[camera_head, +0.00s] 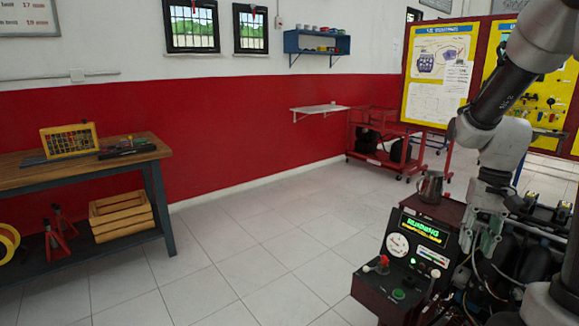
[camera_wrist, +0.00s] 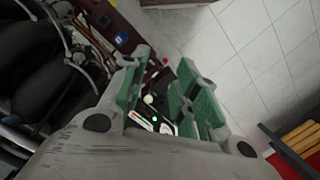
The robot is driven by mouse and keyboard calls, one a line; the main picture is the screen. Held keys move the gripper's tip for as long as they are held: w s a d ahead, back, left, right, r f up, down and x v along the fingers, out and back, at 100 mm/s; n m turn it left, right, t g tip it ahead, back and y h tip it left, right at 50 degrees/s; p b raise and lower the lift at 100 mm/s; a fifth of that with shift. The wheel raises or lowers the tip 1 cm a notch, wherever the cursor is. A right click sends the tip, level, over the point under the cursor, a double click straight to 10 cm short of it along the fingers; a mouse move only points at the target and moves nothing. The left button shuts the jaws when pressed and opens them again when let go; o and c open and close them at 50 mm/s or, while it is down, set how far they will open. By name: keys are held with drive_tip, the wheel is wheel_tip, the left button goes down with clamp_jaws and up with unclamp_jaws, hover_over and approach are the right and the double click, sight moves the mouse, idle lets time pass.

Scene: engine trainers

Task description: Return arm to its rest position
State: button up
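My arm (camera_head: 500,95) comes in from the upper right in the head view and bends down over the engine trainer. My gripper (camera_head: 485,245) points downward beside the trainer's control console (camera_head: 405,245); its fingertips are hard to make out there. In the wrist view my gripper (camera_wrist: 165,68) shows two green-padded fingers standing apart, with nothing held between them. The console's lit buttons and gauge show past the fingers, beyond the gap. I cannot tell whether any finger touches the trainer.
A metal pitcher (camera_head: 430,187) stands on top of the console. Hoses and engine parts crowd the lower right. A workbench (camera_head: 95,165) stands at left, a red cart (camera_head: 380,145) at the back. The tiled floor (camera_head: 240,250) between is clear.

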drive_tip(key=s+a+r+n+t+h, duration=0.1)
drive_tip(key=s+a+r+n+t, duration=0.3)
drive_tip(key=s+r, duration=0.8)
drive_tip(key=shift+a+r+t, duration=0.3)
drive_tip(key=shift+a+t, duration=0.7)
drive_tip(key=shift+a, duration=0.1)
idle(0.5)
